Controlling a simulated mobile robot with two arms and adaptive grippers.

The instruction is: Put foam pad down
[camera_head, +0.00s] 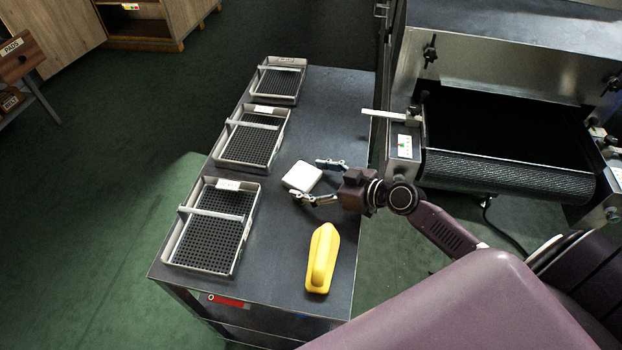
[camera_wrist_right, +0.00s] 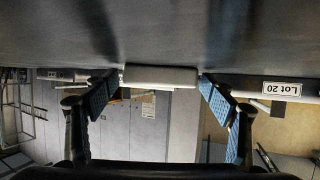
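The white foam pad (camera_head: 301,176) is on the dark table top (camera_head: 335,110), right of the middle tray. My right gripper (camera_head: 308,180) is beside it, with its fingers spread wide. In the right wrist view the pad (camera_wrist_right: 160,76) shows between the two fingertips, with a narrow gap at each side. It appears to rest on the table surface there. The gripper looks open and not closed on the pad. My left gripper is in neither view.
Three mesh-bottomed trays (camera_head: 247,187) stand along the table's left side, empty. A yellow handled block (camera_head: 321,258) lies near the front right. The dryer's belt (camera_head: 500,130) is right of the table. Bare table remains around the pad.

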